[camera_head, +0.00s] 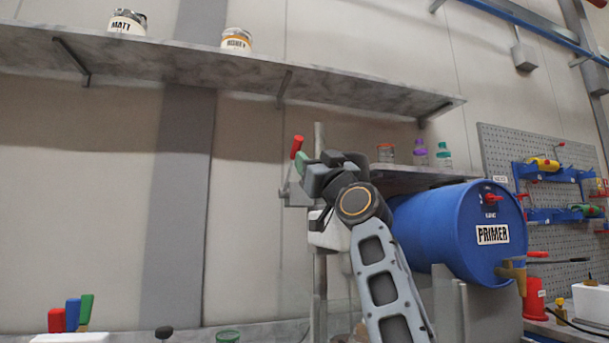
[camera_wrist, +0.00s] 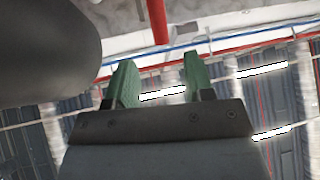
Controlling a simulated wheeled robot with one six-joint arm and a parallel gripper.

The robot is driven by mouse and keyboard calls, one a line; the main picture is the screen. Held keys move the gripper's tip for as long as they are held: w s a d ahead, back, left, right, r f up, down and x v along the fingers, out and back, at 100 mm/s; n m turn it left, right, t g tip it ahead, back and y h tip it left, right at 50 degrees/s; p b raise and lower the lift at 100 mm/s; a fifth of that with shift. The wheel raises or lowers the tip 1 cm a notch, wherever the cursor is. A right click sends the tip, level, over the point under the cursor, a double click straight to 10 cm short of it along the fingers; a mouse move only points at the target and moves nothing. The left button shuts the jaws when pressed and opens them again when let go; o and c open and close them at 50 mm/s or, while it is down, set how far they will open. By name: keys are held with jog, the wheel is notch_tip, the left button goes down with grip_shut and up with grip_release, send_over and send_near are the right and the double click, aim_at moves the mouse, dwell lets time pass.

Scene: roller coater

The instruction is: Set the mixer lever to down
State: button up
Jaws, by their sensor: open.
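A lever with a red grip (camera_head: 297,146) stands at the mixer, left of my gripper in the head view. Its grip points up and leans slightly. My gripper (camera_head: 302,162) is just right of and below the red grip, with one green finger showing there. In the wrist view my gripper (camera_wrist: 159,60) has its two green fingers apart with nothing between them. A red bar (camera_wrist: 157,20) shows beyond the fingertips there; I cannot tell for sure whether it is the lever's grip. My wrist and arm hide much of the mixer in the head view.
A blue primer drum (camera_head: 450,228) lies to the right of my arm. A long shelf (camera_head: 200,66) with cans runs above. A smaller shelf (camera_head: 405,178) with bottles is behind. A tool pegboard (camera_head: 560,205) is at the right. The wall at left is clear.

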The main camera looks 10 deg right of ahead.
jog(key=b+v, duration=0.3)
jog(key=v, duration=0.1)
jog(key=shift+s+f, duration=0.15)
jog(key=shift+s, duration=0.05)
dwell(0.4)
